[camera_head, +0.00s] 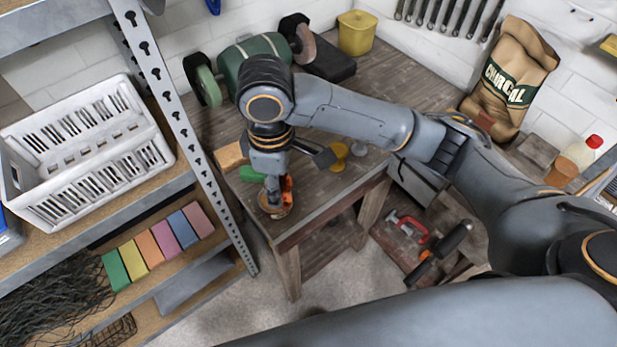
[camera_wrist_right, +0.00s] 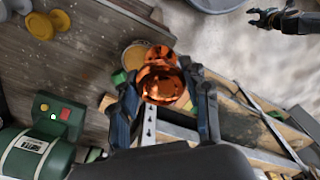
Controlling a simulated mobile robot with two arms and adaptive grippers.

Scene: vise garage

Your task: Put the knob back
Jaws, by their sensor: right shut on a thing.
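My right gripper (camera_head: 277,190) points down over the near corner of the wooden workbench (camera_head: 330,190). Its fingers (camera_wrist_right: 165,95) are shut on a shiny copper-orange knob (camera_wrist_right: 162,82), which shows as a small orange piece (camera_head: 287,188) in the head view. A round tan-topped piece (camera_wrist_right: 135,56) lies just beyond the knob, and its rim shows below the gripper (camera_head: 275,210). I cannot tell whether the knob touches it. My left gripper (camera_wrist_right: 262,18) appears small at the top right of the wrist view, with its fingers apart and empty; it is not in the head view.
A yellow knob-like piece (camera_head: 338,156) and a grey one (camera_head: 359,148) stand on the bench. A green bench grinder (camera_head: 255,58) and a yellow bin (camera_head: 356,32) are behind. A metal shelf with a white crate (camera_head: 80,150) stands close on the left.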

